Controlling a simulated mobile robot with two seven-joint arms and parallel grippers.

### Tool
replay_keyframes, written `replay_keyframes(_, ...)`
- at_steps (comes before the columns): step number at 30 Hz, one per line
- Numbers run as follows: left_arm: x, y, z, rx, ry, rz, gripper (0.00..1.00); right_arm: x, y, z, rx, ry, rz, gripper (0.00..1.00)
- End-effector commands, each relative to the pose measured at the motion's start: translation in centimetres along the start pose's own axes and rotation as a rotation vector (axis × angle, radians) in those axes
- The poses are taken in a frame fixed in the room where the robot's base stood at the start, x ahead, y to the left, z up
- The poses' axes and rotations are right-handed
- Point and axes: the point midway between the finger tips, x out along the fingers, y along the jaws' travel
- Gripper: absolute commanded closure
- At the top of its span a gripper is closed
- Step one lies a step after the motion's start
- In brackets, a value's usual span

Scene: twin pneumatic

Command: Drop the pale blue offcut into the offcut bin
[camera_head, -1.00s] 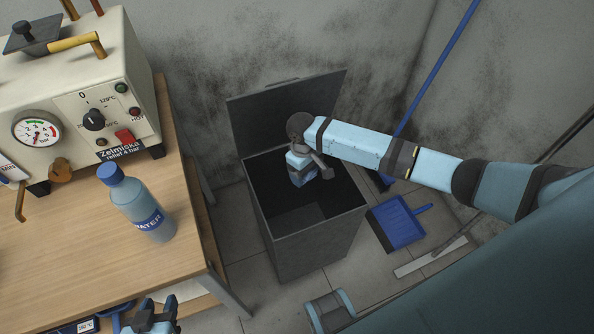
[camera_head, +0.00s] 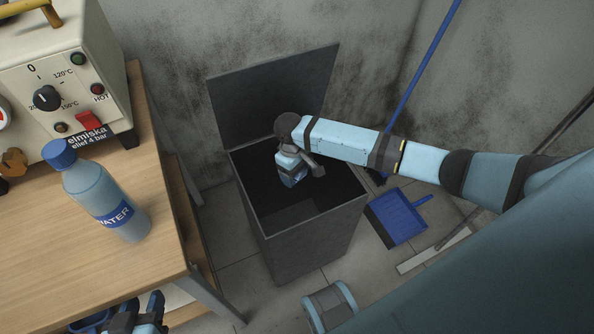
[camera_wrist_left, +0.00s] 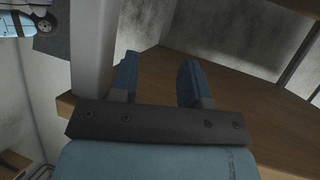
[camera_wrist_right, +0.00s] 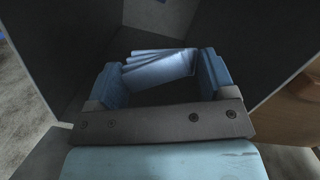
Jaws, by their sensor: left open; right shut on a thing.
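The pale blue offcut (camera_wrist_right: 160,66) looks like a few thin layered strips. It lies between the fingers of my right gripper (camera_wrist_right: 163,72), which is shut on it. In the head view my right gripper (camera_head: 292,170) points down over the mouth of the open dark grey offcut bin (camera_head: 315,240); its fingertips and the offcut are hidden there. The bin's dark walls (camera_wrist_right: 262,40) surround the offcut in the right wrist view. My left gripper (camera_head: 142,315) is by the bench's front edge, open and empty in the left wrist view (camera_wrist_left: 158,75).
The bin's raised lid (camera_head: 270,95) stands behind its mouth. The wooden bench (camera_head: 150,180) at left holds a water bottle (camera_head: 105,200) and a cream machine with dials (camera_head: 60,75). A blue dustpan (camera_head: 397,217) lies on the floor right of the bin.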

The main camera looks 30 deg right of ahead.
Motion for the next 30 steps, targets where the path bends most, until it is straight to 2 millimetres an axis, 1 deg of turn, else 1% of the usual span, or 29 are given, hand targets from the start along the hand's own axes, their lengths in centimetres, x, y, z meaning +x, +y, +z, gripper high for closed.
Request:
replay_keyframes(6,0.0,-0.1,0.0,0.002,-0.001,-0.001,0.57,-0.1,0.0,0.0,0.0,0.0,0.0,0.45)
replay_keyframes(7,0.0,-0.1,0.0,0.002,-0.002,-0.002,0.57,-0.1,0.0,0.0,0.0,0.0,0.0,0.17)
replay_keyframes(8,0.0,-0.1,0.1,0.002,-0.003,-0.002,0.57,-0.1,0.0,0.0,0.0,0.0,0.0,0.1)
replay_keyframes(9,0.0,-0.1,0.1,0.003,-0.004,-0.002,0.57,-0.1,0.0,0.0,0.0,0.0,0.0,0.01)
replay_keyframes(16,0.0,-0.2,0.2,0.003,-0.006,-0.003,0.57,-0.1,0.0,0.0,0.0,0.0,0.0,0.0)
replay_keyframes(20,-0.1,-0.2,-0.1,0.005,-0.007,-0.005,0.57,-1.1,0.0,0.0,0.0,0.001,0.0,0.0)
replay_keyframes(23,-0.3,-0.2,-0.4,0.007,-0.012,-0.007,0.57,-2.8,0.0,0.0,0.0,0.003,0.0,0.0)
replay_keyframes(30,-0.4,-0.6,-0.2,0.02,-0.04,-0.02,0.57,-8.4,0.0,0.0,0.0,0.003,0.0,0.0)
